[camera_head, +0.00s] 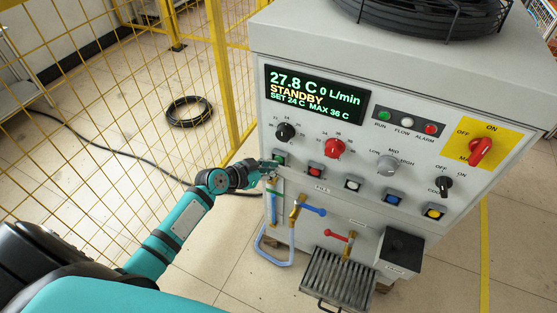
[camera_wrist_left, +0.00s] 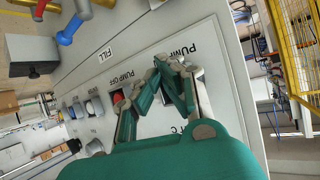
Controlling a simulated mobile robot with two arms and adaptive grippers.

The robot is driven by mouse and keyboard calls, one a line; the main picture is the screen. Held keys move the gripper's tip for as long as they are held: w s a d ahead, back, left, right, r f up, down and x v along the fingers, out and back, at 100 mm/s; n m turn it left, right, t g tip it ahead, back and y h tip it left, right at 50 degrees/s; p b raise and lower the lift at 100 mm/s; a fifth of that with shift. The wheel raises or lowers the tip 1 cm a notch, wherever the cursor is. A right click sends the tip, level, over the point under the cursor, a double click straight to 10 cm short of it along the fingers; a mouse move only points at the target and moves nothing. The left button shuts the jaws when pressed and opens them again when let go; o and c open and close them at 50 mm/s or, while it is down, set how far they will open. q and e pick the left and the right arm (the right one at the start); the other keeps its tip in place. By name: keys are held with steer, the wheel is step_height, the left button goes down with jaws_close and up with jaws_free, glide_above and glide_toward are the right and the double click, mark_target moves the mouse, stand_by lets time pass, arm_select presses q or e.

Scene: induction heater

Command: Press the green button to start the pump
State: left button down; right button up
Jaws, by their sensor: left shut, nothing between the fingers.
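The green button (camera_head: 280,158) sits at the left end of the button row on the front panel of a white machine. My left gripper (camera_head: 271,166) is at this button, with its fingertips overlapping the button's lower left in the head view. In the left wrist view the two fingers (camera_wrist_left: 168,62) are shut together with nothing between them, in front of the panel by the upside-down PUMP labels. They hide the green button there. I cannot tell whether the fingertips touch it. The red pump-off button (camera_wrist_left: 117,97) shows beside the fingers. My right gripper is not in view.
The display (camera_head: 316,92) reads 27.8 C, 0 L/min, STANDBY. Red (camera_head: 314,169), white (camera_head: 353,183), blue (camera_head: 393,197) and yellow (camera_head: 434,211) buttons continue the row. A blue-handled valve (camera_head: 311,209) is below. A yellow mesh fence (camera_head: 130,90) stands left.

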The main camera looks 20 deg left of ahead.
arm_select(q)
steer(key=shift+w+r+b, duration=0.1)
steer(key=shift+w+b, duration=0.2)
steer(key=shift+w, duration=0.25)
stand_by(0.6)
stand_by(0.4)
steer(key=shift+s+p, duration=0.3)
steer(key=shift+s, duration=0.65)
steer(key=shift+s+p, duration=0.55)
steer(key=shift+s, duration=1.95)
